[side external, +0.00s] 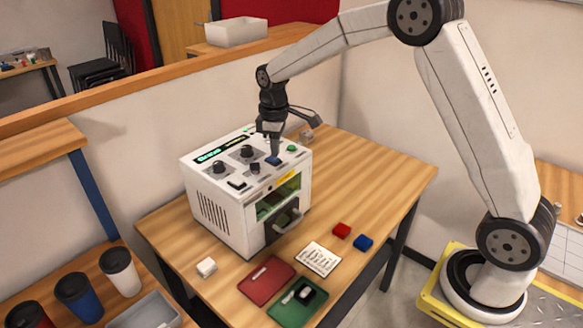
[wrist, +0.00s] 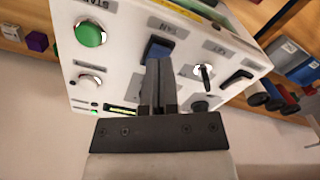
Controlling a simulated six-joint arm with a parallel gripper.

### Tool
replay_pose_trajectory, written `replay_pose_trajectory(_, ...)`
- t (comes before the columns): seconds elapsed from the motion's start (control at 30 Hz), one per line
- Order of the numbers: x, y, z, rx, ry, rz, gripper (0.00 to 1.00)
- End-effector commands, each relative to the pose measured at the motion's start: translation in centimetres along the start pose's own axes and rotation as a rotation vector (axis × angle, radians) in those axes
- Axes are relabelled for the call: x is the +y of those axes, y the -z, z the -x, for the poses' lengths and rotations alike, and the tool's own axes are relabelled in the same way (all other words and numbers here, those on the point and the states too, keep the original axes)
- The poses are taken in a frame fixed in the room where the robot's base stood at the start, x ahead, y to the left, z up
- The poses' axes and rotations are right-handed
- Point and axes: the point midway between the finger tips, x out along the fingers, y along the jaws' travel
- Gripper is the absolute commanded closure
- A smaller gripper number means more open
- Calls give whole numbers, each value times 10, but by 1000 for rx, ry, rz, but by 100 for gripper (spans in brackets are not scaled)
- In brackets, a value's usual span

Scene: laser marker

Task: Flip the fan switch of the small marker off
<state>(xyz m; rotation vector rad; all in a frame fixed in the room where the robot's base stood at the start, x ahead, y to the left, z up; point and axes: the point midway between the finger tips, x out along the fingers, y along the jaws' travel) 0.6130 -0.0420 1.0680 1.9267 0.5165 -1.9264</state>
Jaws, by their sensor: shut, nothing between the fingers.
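The small marker is a white box (side external: 222,215) on the wooden table, with knobs, switches and a green button on its top panel. In the wrist view, a blue rocker switch (wrist: 156,46) sits beside the printed label FAN, between the green button (wrist: 90,34) and a metal toggle (wrist: 204,72). My gripper (side external: 274,155) points down at the panel. In the wrist view its closed, empty fingers (wrist: 160,68) overlap the near edge of the blue switch and hide part of it. I cannot tell whether they touch it or which way the rocker is tipped.
A black rocker (wrist: 238,78) lies beyond the toggle. Cups (side external: 120,272) stand at lower left.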

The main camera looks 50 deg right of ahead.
Motion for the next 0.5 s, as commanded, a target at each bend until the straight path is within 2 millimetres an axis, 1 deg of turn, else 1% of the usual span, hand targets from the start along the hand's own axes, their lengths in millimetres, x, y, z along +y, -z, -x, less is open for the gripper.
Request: replay_pose_trajectory(0.5, 0, 0, -6, -1, 1, 0, 100)
